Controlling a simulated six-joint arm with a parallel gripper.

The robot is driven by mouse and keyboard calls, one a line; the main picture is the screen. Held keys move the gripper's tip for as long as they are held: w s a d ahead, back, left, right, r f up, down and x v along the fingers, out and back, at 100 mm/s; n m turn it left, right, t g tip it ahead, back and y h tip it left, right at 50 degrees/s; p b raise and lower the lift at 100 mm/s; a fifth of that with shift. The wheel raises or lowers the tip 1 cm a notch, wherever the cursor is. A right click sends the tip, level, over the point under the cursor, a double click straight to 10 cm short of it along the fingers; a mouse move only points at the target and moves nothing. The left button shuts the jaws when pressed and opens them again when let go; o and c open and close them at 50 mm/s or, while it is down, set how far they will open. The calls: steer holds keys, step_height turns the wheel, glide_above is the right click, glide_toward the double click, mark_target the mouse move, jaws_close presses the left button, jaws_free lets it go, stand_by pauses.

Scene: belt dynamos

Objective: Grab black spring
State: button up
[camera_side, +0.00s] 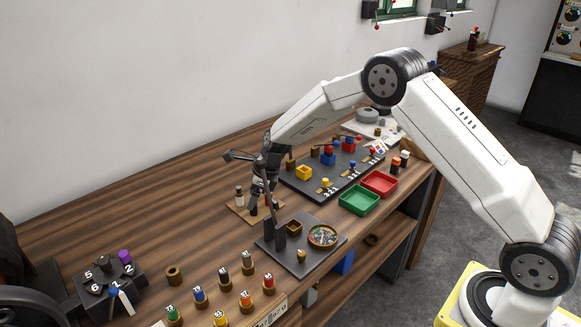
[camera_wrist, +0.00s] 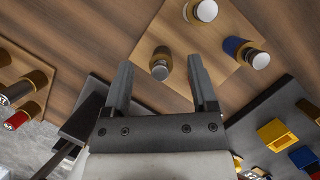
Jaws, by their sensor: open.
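My gripper (camera_wrist: 161,64) is open, its two dark fingers apart. In the wrist view, a dark brown-black cylinder with a pale end (camera_wrist: 160,63) shows between the fingertips, on a light wooden board (camera_wrist: 215,72); I cannot tell how far below it is or whether it is the black spring. In the side view, my gripper (camera_side: 261,188) points down over the small board (camera_side: 236,207), and its fingers partly hide the pieces there. Another black-banded piece (camera_side: 223,278) stands in the front row of coloured pieces.
A blue piece (camera_wrist: 241,50) and another capped piece (camera_wrist: 201,11) share the board. A dark plate (camera_side: 300,267) with a round dish (camera_side: 322,236) lies in front. Green (camera_side: 360,201) and red (camera_side: 380,183) trays are to the right. The table's left rear is clear.

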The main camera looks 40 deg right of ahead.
steer(key=shift+w+a+f, duration=0.1)
steer(key=shift+w+f, duration=0.1)
steer(key=shift+f, duration=0.25)
jaws_close()
